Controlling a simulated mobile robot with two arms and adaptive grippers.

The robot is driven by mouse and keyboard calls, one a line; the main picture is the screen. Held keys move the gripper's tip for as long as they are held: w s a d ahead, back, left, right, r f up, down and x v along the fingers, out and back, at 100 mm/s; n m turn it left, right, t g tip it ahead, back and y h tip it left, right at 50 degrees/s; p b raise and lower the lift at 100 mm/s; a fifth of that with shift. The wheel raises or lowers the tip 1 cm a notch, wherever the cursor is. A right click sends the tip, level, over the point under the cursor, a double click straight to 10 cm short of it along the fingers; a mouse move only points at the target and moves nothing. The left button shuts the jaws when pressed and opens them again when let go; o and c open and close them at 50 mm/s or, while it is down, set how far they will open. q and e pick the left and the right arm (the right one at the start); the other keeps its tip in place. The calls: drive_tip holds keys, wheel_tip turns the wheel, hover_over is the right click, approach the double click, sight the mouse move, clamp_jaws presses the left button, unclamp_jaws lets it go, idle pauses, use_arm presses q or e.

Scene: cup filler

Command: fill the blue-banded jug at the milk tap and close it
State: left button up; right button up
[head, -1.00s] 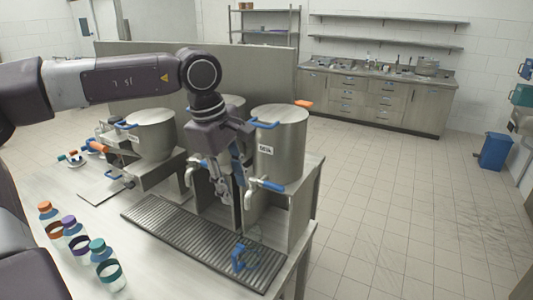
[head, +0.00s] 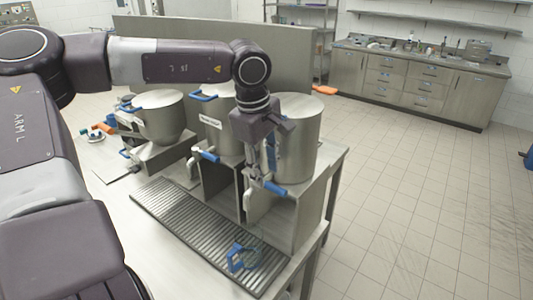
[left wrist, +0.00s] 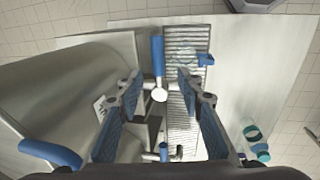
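The blue-banded jug (head: 243,257) stands on the ribbed drip tray (head: 190,222), below and in front of the milk tap; it is see-through, with a blue handle. It also shows in the left wrist view (left wrist: 190,56). The milk tap (head: 268,187) has a blue lever and sits low on the right-hand steel urn (head: 298,150). My left gripper (head: 255,165) is just above this tap. In the left wrist view the open fingers (left wrist: 160,85) are spread, with the blue tap lever (left wrist: 157,58) beyond and between the tips. The jug's contents cannot be made out. My right gripper is not in view.
Two other steel vessels (head: 157,117) (head: 214,118) stand to the left, with blue handles. Coloured bottles (left wrist: 252,135) stand on the counter in the wrist view. A partition (head: 210,45) rises behind.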

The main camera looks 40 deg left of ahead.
sight(269, 183)
use_arm(q)
drive_tip(key=f, duration=0.1)
drive_tip(key=w+f, duration=0.1)
drive_tip(key=f, duration=0.1)
drive_tip(key=shift+f+p, duration=0.1)
drive_tip(key=shift+p, duration=0.3)
drive_tip(key=shift+w+f, duration=0.1)
drive_tip(key=shift+f, duration=0.2)
drive_tip(key=shift+c, duration=0.6)
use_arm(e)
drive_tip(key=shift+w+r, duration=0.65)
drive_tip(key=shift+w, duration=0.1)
use_arm(q)
clamp_jaws()
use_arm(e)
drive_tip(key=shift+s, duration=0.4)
